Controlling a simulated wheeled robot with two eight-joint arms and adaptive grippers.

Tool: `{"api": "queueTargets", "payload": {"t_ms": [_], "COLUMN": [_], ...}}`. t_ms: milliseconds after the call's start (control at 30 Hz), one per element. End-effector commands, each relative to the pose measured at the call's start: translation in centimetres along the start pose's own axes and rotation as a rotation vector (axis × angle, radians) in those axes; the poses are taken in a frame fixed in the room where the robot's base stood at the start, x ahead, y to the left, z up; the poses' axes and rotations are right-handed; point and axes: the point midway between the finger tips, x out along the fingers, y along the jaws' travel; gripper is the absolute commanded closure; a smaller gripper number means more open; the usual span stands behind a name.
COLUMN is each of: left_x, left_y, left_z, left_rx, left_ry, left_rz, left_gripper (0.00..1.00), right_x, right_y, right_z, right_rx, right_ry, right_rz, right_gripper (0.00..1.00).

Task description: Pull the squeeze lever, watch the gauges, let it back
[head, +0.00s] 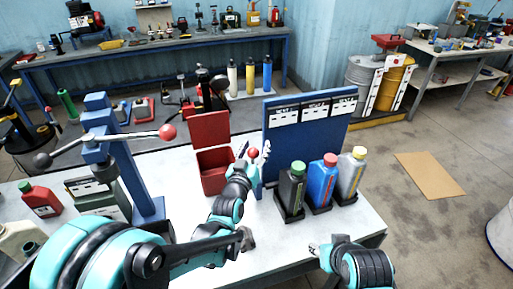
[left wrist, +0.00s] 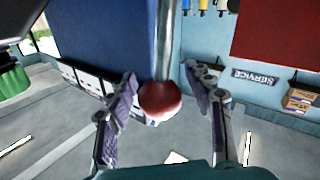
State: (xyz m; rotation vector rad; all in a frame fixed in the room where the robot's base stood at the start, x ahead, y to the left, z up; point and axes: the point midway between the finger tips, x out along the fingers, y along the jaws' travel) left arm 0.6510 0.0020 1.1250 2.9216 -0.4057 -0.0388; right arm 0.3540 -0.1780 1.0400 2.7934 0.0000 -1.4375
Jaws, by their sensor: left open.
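A lever with a metal rod and a red ball knob (head: 253,153) stands in front of the blue panel in the head view. In the left wrist view the red knob (left wrist: 160,100) hangs between my open fingers, with a visible gap on both sides. My left gripper (head: 254,148) is open around the knob; it also shows in the left wrist view (left wrist: 161,84). My right gripper (head: 318,249) is over the table's front right edge, apart from everything; its opening is unclear. I cannot make out any gauge dials.
A blue panel (head: 300,155) with white cards stands behind several capped bottles, including a blue one (head: 322,182). A red open box (head: 214,178) is left of the lever. A blue post (head: 97,118) carries another red-knobbed bar. The white table (head: 290,240) is mostly clear in front.

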Motion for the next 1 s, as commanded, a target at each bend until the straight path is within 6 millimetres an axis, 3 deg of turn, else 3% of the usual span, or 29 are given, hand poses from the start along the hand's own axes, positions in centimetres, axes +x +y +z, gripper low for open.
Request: {"api": "queueTargets", "payload": {"t_ms": [133,400,467,600,1000], "left_x": [1.16,1.34,1.33,1.33,1.29], "left_y": [-0.02,-0.01,-0.01,-0.02,0.00], "left_z": [0.05,0.00,0.00,0.00,0.05], "left_rx": [0.000,0.000,0.000,0.000,0.002], "left_ry": [0.000,-0.001,-0.001,-0.001,0.002], "left_rz": [0.000,0.000,0.000,0.000,0.000], "left_gripper": [0.48,0.48,0.61,0.98,1.00], "right_x": [0.19,0.18,0.18,0.19,0.25], "right_y": [0.00,0.00,0.00,0.00,0.00], "right_z": [0.15,0.14,0.14,0.15,0.19], "right_rx": [0.000,0.000,0.000,0.000,0.000], "right_ry": [0.000,0.000,0.000,0.000,0.000], "right_rz": [0.000,0.000,0.000,0.000,0.000], "right_gripper": [0.60,0.60,0.60,0.60,0.60]}}
